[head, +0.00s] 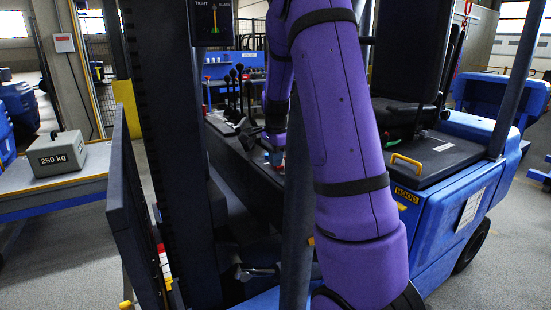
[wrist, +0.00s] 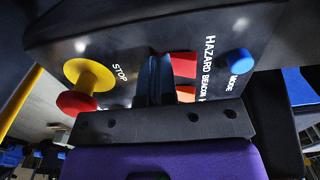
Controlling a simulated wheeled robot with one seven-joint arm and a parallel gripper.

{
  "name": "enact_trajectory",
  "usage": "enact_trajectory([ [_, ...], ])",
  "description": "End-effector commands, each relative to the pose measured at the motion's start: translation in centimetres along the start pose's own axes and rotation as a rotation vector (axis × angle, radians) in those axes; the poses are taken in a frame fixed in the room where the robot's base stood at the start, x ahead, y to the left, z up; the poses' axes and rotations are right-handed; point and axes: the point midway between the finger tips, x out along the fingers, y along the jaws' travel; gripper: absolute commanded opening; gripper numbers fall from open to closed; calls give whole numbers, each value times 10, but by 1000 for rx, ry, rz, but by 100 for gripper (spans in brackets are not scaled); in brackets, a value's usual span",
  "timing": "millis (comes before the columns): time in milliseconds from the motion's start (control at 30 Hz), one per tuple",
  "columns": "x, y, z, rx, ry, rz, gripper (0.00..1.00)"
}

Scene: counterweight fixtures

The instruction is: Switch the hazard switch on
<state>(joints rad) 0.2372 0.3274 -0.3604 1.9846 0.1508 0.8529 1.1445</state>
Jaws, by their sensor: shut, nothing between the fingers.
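The hazard switch (wrist: 184,65) is a red rocker in the wrist view, on a dark panel beside the printed word HAZARD. My gripper (wrist: 155,80) is shut and empty, with its dark fingers close beside the left edge of the red rocker. I cannot tell whether they touch it, and the fingers hide part of the panel. In the head view my gripper (head: 273,156) is small at the forklift's console, and the switch cannot be made out there.
An orange rocker (wrist: 186,94) sits right by the hazard switch, near the word BEACON. A red and yellow stop button (wrist: 88,82) stands out on the left, and a blue mode button (wrist: 238,61) is on the right. Several black levers (head: 235,85) rise near the console.

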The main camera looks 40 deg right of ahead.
Motion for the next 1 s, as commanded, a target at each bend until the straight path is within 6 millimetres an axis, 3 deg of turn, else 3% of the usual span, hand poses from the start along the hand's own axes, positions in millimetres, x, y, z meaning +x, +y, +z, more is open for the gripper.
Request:
enact_trajectory([
  [1000,-4,-14,0,0,-1,5,0],
])
